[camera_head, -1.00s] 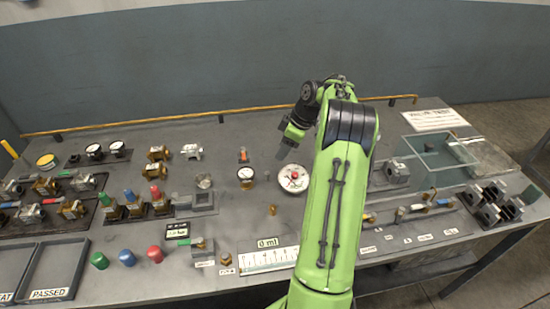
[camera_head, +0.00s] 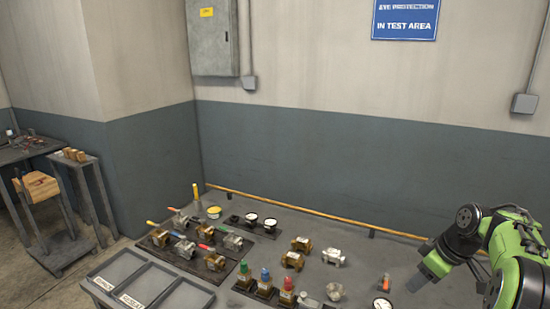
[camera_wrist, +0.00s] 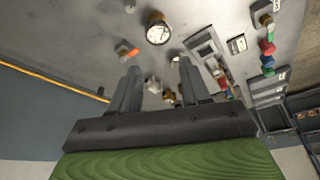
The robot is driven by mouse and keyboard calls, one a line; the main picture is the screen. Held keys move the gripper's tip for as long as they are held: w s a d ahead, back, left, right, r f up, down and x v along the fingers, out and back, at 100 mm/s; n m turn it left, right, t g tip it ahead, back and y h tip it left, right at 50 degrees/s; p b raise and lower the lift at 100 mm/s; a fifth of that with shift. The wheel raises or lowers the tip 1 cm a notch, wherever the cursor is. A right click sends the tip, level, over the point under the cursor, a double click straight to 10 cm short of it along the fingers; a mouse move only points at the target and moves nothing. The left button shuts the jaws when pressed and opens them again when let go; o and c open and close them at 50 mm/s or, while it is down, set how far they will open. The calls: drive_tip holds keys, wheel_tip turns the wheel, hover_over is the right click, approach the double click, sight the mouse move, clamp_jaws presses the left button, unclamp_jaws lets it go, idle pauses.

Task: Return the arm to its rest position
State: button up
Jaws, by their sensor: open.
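My green arm shows at the lower right of the head view, bent, with my gripper (camera_head: 420,280) pointing down and left above the bench. In the wrist view my gripper (camera_wrist: 155,88) has its two dark fingers spread well apart, with nothing between them at the tips. Beyond the fingers, the bench top shows a white-faced gauge (camera_wrist: 158,30) and an orange-ended part (camera_wrist: 126,50), both clear of the fingers. The lower part of my arm is cut off by the frame edge.
The bench holds several valves on a dark mat (camera_head: 195,242), red, blue and green capped fittings (camera_head: 265,282), and loose brass fittings (camera_head: 293,260). Grey trays (camera_head: 150,285) stand at the front left. A yellow rail (camera_head: 300,211) runs along the back. A small side table (camera_head: 72,158) stands left.

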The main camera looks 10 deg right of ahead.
drive_tip(key=s+a+r+m+h, duration=0.15)
drive_tip(key=a+r, duration=0.45)
drive_tip(key=a, duration=0.7)
drive_tip(key=s+a+r+m+t, duration=0.1)
drive_tip(key=s+a+r+m, duration=0.1)
drive_tip(key=s+a, duration=0.95)
drive_tip(key=s+a+f+m+t, duration=0.1)
drive_tip(key=s+a+f+m, duration=0.1)
drive_tip(key=s, duration=0.7)
drive_tip(key=shift+f, duration=0.45)
drive_tip(key=shift+d, duration=0.15)
